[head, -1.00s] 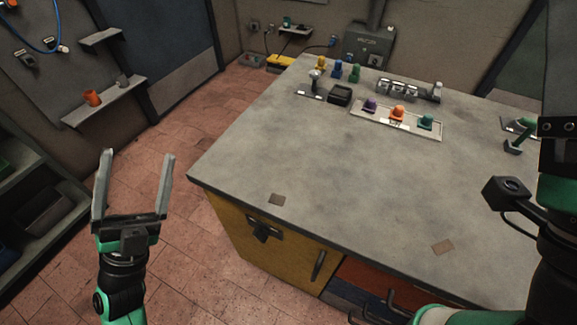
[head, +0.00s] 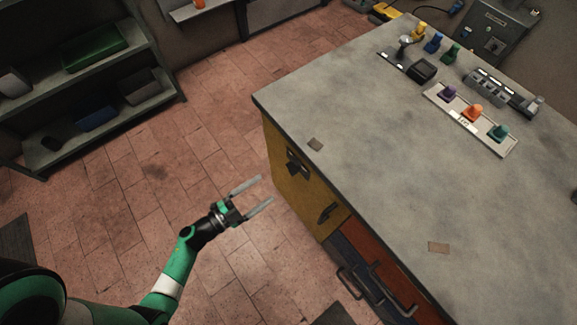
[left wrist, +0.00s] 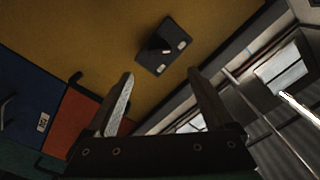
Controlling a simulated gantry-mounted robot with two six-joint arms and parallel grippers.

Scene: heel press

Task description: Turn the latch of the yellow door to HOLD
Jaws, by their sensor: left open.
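The yellow door (head: 285,190) is on the side of the grey-topped cabinet. A dark latch (head: 297,165) sits on its upper part, and a dark handle (head: 327,213) is on its right side. In the left wrist view the yellow door (left wrist: 100,30) fills the upper part. The latch plate (left wrist: 164,46) there has a dark knob and two small pale marks; I cannot read them. My left gripper (head: 266,190) is open and empty, apart from the door, with its fingers pointing toward it. Its fingers (left wrist: 160,90) also show below the latch. My right gripper is not in view.
The grey worktop (head: 400,190) overhangs the door. A red drawer (head: 380,275) and a blue drawer (head: 350,262) with protruding handles are right of the door. A shelf unit (head: 165,90) stands at the left. The tiled floor (head: 210,130) between is clear.

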